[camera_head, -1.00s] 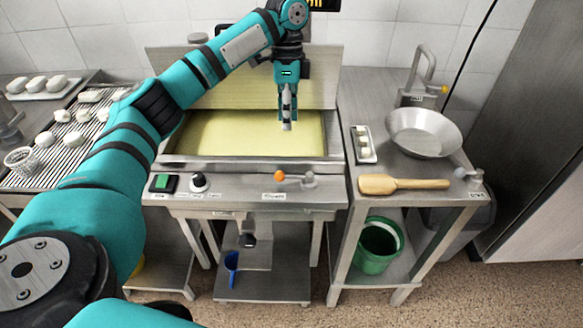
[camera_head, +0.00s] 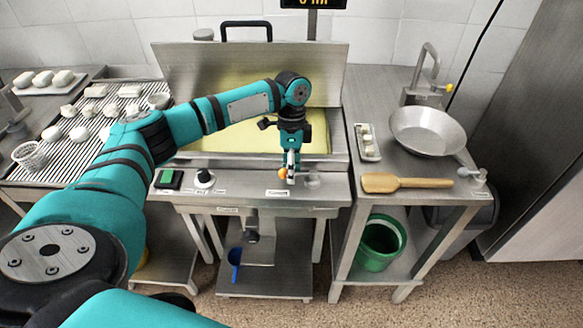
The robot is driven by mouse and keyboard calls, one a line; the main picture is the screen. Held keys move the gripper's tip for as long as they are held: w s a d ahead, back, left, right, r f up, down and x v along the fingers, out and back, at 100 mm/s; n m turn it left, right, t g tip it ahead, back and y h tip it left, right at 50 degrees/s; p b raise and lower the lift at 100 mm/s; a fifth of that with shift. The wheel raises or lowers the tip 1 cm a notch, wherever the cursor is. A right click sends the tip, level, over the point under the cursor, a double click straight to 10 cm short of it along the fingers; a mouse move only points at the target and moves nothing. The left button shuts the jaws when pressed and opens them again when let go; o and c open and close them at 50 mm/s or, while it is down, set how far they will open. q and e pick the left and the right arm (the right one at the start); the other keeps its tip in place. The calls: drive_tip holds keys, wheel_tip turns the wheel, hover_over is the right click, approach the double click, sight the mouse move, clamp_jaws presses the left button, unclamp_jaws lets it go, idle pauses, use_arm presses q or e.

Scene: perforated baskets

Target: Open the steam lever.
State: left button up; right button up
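A lever with an orange knob (camera_head: 283,173) sits on the steel front panel of the vat. Its arm lies sideways, with the knob to the left of its round pivot (camera_head: 313,181). The label under it is too small to read. My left gripper (camera_head: 291,179) points down with its fingertips right at the knob, overlapping its right side. Whether they touch or grip the knob cannot be told. My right gripper is not in view. Another lever with a grey knob (camera_head: 462,172) is at the right table's front corner.
The vat (camera_head: 335,150) of pale yellow liquid lies behind the panel. A green switch (camera_head: 169,179) and a black dial (camera_head: 204,178) are to the left. A wooden paddle (camera_head: 405,184), metal bowl (camera_head: 428,131) and small tray (camera_head: 367,143) lie on the right table.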

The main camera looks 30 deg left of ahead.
use_arm(q)
clamp_jaws()
idle(0.4)
